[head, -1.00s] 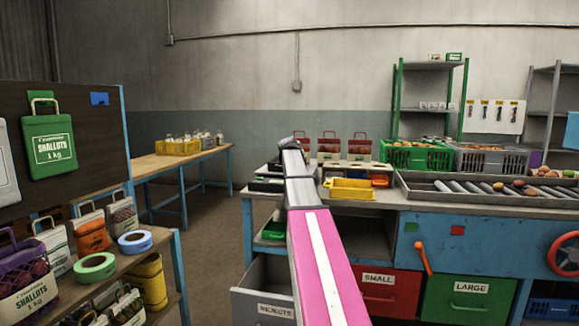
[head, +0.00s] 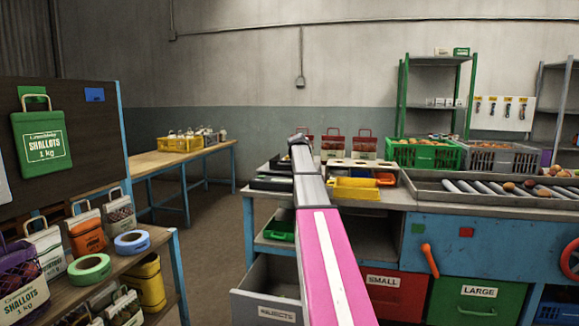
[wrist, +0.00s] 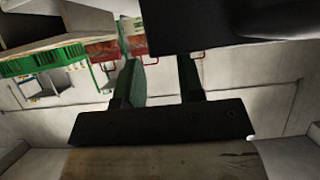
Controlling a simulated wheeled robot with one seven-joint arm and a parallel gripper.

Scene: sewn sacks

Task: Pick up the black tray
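A black tray (head: 270,183) lies on the near left corner of the blue sorting bench in the head view. Another dark tray-like shape (head: 281,165) lies just behind it. My arm reaches forward past their right side, and my gripper (head: 298,139) shows small at its far end; its fingers are not clear there. In the wrist view, which looks upside down, my gripper's two dark fingers (wrist: 160,80) stand apart with a gap between them and nothing visibly clamped. A large black shape (wrist: 225,28) fills the upper right; I cannot tell whether it is the tray.
Red-and-white sacks (head: 333,144), a yellow bin (head: 355,189) and a green crate (head: 424,154) sit on or behind the bench. The rejects drawer (head: 272,295) stands open at front left. A stocked shelf (head: 160,238) stands left, with open floor between.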

